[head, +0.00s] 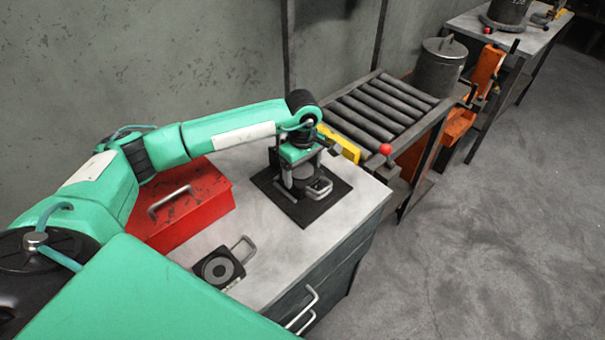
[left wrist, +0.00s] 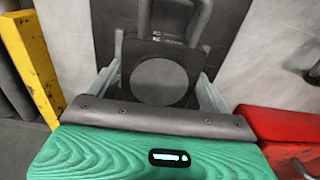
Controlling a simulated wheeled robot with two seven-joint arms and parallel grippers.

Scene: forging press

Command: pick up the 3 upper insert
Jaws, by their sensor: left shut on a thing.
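A dark square insert with a round grey face and a metal loop handle (head: 319,188) is at the black mat on the grey cabinet top. I take it for the upper insert; no number is readable. My left gripper (head: 301,185) reaches down over it and is shut on it, one finger on each side. In the left wrist view the insert (left wrist: 158,82) sits between the fingers, its handle pointing away. Whether it touches the mat is hard to tell. My right gripper is not in view.
The black mat (head: 308,214) lies on the cabinet top (head: 265,270). Another dark insert with a ringed face (head: 218,269) lies nearer. A red toolbox (head: 190,210) stands left. A roller conveyor (head: 385,110) with a yellow stop (head: 345,147) stands beyond the cabinet.

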